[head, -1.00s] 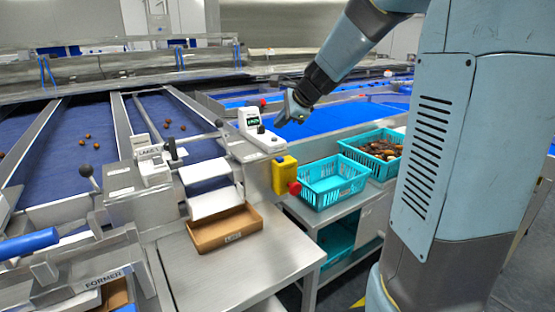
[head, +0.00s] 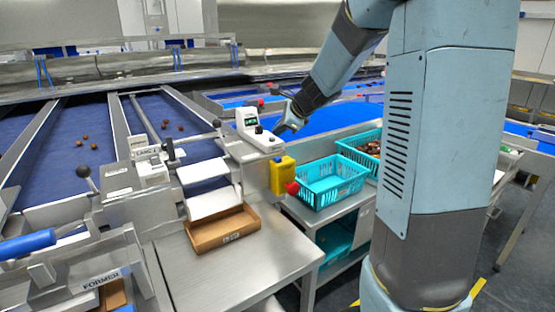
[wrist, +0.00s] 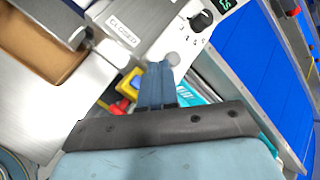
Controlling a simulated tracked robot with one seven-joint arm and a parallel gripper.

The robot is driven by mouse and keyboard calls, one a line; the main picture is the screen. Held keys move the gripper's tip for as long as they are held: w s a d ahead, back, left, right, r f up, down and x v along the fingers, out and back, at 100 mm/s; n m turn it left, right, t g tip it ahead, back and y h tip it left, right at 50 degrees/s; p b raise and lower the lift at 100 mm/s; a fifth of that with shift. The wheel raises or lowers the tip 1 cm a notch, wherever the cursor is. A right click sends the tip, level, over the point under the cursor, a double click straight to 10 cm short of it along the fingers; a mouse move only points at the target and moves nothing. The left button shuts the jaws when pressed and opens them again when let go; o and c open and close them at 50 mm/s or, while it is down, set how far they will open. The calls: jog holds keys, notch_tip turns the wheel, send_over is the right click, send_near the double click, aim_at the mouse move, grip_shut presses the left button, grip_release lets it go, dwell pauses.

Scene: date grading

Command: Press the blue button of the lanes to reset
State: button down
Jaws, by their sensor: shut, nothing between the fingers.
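My gripper (head: 281,128) is shut and empty, its fingertips at the right end of the white control panel (head: 262,142) with the green display (head: 251,121). In the wrist view the shut fingers (wrist: 157,66) point at a small round grey button (wrist: 172,59) on the panel. The fingertips are right beside it; I cannot tell whether they touch it. A black dial knob (wrist: 201,20) with numbers sits farther up the panel.
A yellow box (head: 283,176) with a red button (head: 293,188) hangs below the panel. A turquoise crate (head: 330,190) stands to its right, another with dates (head: 362,150) behind. A brown tray (head: 222,236) is on the steel table. Blue lanes (head: 75,140) carry several dates.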

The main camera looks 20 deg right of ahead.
jog(key=shift+f, duration=3.25)
jog(key=shift+f, duration=0.15)
jog(key=shift+f, duration=0.2)
jog(key=shift+f, duration=0.45)
jog(key=shift+r, duration=0.15)
dwell(0.5)
jog(key=shift+r, duration=0.75)
jog(key=shift+r, duration=2.5)
